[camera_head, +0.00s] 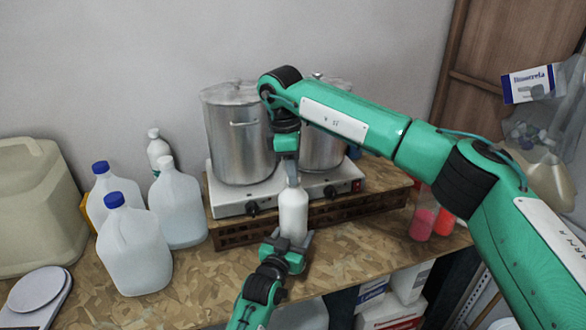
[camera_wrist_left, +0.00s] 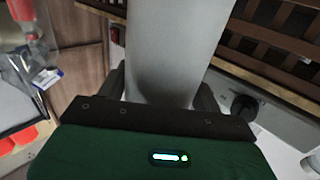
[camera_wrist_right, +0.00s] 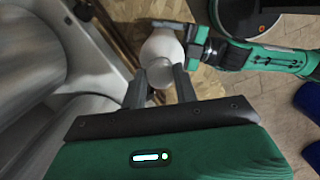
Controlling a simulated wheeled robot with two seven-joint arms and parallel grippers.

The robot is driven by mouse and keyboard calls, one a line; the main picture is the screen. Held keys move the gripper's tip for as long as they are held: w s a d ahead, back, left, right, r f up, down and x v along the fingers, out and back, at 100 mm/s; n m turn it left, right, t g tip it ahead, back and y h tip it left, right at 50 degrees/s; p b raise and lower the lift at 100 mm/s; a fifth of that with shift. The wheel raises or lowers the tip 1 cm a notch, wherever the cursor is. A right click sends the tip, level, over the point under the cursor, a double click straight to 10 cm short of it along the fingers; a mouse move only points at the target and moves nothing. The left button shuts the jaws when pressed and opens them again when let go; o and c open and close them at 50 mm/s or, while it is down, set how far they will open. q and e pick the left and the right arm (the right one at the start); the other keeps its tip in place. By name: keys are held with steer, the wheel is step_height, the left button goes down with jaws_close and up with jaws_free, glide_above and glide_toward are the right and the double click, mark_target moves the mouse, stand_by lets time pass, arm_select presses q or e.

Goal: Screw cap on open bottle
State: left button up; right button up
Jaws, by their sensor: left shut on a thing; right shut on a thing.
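The white bottle (camera_head: 293,213) stands upright at the front of the table. My left gripper (camera_head: 291,240) is shut around its lower body; the bottle also fills the middle of the left wrist view (camera_wrist_left: 175,50). My right gripper (camera_head: 291,178) points straight down over the bottle's neck. In the right wrist view its fingers are shut on a small white cap (camera_wrist_right: 159,75), with the bottle's shoulder (camera_wrist_right: 162,46) just beyond it. The cap is in line with the bottle top; I cannot tell whether it is seated on the neck. The thread is hidden.
Behind the bottle, metal pots (camera_head: 238,135) stand on a white hotplate (camera_head: 246,198) over a brown crate (camera_head: 235,235). Pink beakers (camera_head: 423,223) are right. A scale (camera_head: 38,290) is front left.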

steer(key=m, duration=0.3)
steer(key=shift+w+d, duration=0.1)
steer(key=o, duration=0.9)
steer(key=shift+r, duration=0.1)
steer(key=shift+r, duration=2.2)
